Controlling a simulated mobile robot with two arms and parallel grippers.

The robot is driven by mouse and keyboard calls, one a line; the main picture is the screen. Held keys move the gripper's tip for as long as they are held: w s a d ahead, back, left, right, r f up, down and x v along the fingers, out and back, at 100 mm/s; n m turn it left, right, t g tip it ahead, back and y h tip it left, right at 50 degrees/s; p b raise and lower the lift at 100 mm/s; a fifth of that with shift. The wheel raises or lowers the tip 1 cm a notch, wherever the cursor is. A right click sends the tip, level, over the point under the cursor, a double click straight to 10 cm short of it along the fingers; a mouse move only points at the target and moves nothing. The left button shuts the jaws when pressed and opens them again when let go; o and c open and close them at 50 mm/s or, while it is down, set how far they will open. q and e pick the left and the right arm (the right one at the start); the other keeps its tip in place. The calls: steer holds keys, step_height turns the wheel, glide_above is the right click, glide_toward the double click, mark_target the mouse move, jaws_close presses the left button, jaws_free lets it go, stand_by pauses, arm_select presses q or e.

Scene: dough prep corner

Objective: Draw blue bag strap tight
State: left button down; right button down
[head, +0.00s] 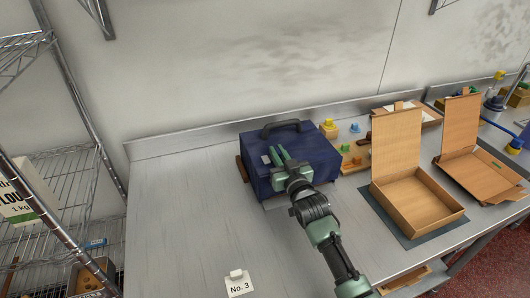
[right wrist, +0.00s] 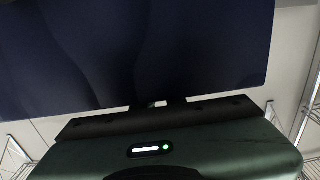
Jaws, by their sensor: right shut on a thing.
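The blue bag (head: 318,157) is a dark blue box-shaped bag with a black handle (head: 281,126) on top. It stands on the steel table near the wall. My right gripper (head: 280,154) is at its front upper side and shut on the bag strap, which is mostly hidden by the fingers. A small grey piece (head: 265,159), maybe a buckle, shows just left of the fingers. In the right wrist view the dark blue bag (right wrist: 150,50) fills the top, close to the gripper (right wrist: 158,103). My left gripper is not in view.
Right of the bag, small coloured pieces (head: 355,128) stand on wooden blocks. An open cardboard box (head: 418,200) lies on a dark mat, with another open box (head: 482,165) beyond. The table's left part (head: 180,220) is clear. Wire shelves stand left.

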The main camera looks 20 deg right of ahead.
steer(key=shift+d, duration=0.8)
steer(key=c, duration=1.4)
jaws_free()
steer(key=shift+c, duration=0.2)
steer(key=shift+s+p, duration=1.85)
steer(key=shift+s, duration=1)
steer(key=s+p, duration=0.2)
steer(key=s, duration=0.4)
steer(key=shift+s+d+p, duration=0.15)
steer(key=shift+p, duration=0.2)
